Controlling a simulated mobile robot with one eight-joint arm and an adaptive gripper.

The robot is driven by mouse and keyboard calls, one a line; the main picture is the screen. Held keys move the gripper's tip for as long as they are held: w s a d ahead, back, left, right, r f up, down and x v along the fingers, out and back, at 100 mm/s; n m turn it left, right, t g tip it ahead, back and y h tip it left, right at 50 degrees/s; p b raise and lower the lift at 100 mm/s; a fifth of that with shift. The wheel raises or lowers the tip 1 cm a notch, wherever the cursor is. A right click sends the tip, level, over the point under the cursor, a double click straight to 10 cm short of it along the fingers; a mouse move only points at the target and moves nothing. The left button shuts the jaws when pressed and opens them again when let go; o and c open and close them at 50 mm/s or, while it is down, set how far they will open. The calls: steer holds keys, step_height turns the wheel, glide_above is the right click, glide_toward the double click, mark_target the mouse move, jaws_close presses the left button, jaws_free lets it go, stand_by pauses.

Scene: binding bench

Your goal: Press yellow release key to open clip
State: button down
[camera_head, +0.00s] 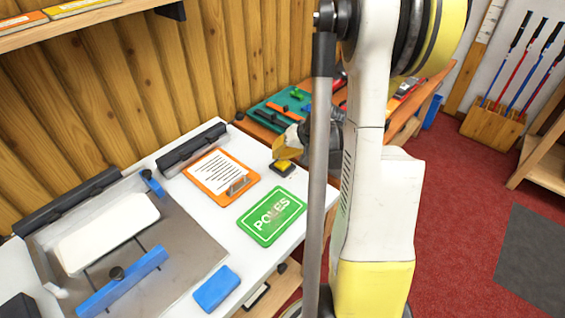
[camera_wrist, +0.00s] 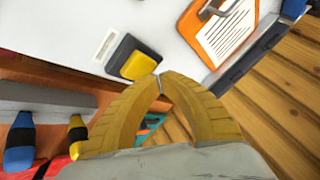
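The yellow release key (camera_head: 283,164) sits on a dark base on the white bench top, near its right corner; it also shows in the wrist view (camera_wrist: 138,66). My gripper (camera_head: 287,150) is just behind the key, partly hidden by my arm. In the wrist view its yellow fingers (camera_wrist: 160,76) meet at the tips with nothing between them. The tips are close beside the key; I cannot tell whether they touch it. An orange clipboard (camera_head: 206,164) holds a printed sheet. Its grey metal clip (camera_head: 238,186) shows also at the top of the wrist view (camera_wrist: 215,8).
A green POLES sign (camera_head: 272,216) and a blue block (camera_head: 217,289) lie on the bench. A metal plate with a blue bar (camera_head: 124,280) and white block (camera_head: 105,233) is at left. A black bar (camera_head: 191,147) lines the back edge. Tools lie on the wooden bench behind.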

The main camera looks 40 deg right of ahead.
mark_target(279, 162)
steer(key=shift+r+p, duration=1.85)
steer(key=shift+r, duration=0.7)
steer(key=s+a+r+n, duration=0.1)
steer(key=a+r, duration=0.4)
steer(key=a, duration=0.2)
steer(key=a+r+n, duration=0.2)
steer(key=a+r, duration=0.2)
steer(key=a, duration=0.4)
steer(key=s+a+r+n+h, duration=0.1)
steer(key=s+a+r+n, duration=0.2)
steer(key=s+a, duration=0.8)
step_height(279, 162, up, 2)
steer(key=a, duration=0.2)
steer(key=shift+s+a+n, duration=0.35)
steer(key=shift+a+n, duration=0.05)
steer(key=shift+r, duration=0.1)
